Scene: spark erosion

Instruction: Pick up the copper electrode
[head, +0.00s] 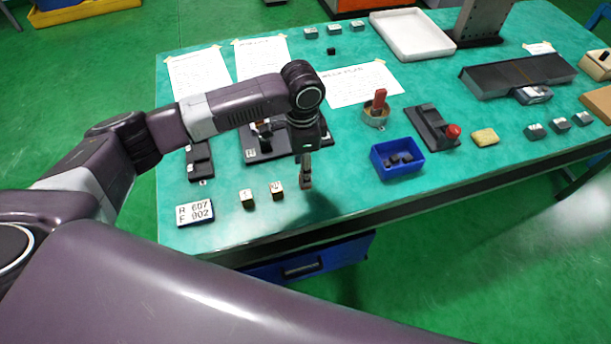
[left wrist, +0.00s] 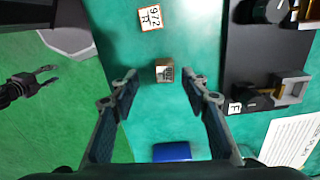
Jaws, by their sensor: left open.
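Which one is the copper electrode I cannot tell. My right gripper (left wrist: 48,78) is open over the floor.
A black base (head: 262,156) with brass fittings stands behind the blocks. A white number plate (head: 195,213) lies to their left. A blue bin (head: 398,171) with dark pieces stands to the right. The mat between the gripper and the bin is clear.

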